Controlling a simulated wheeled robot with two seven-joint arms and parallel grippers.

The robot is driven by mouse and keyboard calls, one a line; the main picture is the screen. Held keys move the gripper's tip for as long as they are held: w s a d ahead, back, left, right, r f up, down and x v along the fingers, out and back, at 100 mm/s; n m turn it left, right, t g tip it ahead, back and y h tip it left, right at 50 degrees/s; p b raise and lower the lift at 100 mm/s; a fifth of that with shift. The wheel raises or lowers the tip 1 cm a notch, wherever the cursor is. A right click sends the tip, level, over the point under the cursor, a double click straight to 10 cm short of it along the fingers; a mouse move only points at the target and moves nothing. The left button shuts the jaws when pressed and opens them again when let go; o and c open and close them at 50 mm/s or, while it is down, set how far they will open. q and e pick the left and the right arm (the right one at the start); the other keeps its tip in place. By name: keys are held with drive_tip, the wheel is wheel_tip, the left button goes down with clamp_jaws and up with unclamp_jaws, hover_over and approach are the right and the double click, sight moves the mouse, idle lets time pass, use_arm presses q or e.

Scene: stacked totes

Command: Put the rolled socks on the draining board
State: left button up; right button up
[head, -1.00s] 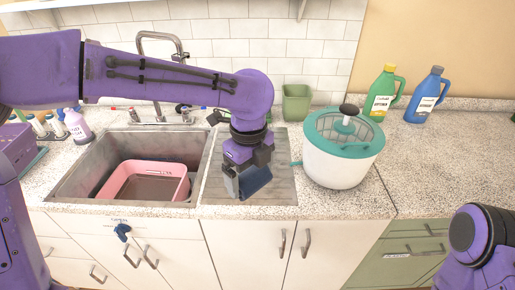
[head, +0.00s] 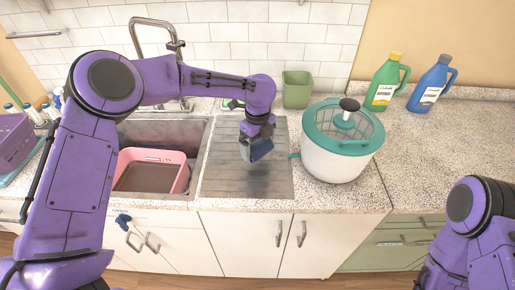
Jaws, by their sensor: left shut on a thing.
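My left gripper (head: 254,148) is over the draining board (head: 225,183), a grey ribbed panel to the right of the sink. It is shut on the dark blue rolled socks (head: 262,149), which hang tilted below the fingers. The socks appear a little above the board, with a shadow beneath them; I cannot tell the exact gap. My right arm shows at the lower right edge, but its gripper is outside the view.
A white salad spinner with a teal lid (head: 340,155) stands right of the board. A green cup (head: 297,90) stands behind it. The sink (head: 200,135) holds a pink tub (head: 185,172). Green (head: 383,85) and blue (head: 430,85) bottles stand at the back right. The front of the board is clear.

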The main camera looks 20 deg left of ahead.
sight(258, 152)
use_arm(q)
wheel_tip(258, 152, down, 3)
drive_tip(key=shift+r, duration=0.1)
drive_tip(key=shift+f, duration=0.25)
drive_tip(key=shift+f, duration=0.1)
drive_tip(key=o, duration=0.7)
wheel_tip(258, 152, up, 12)
drive_tip(key=shift+r+b, duration=0.15)
drive_tip(key=shift+b, duration=0.6)
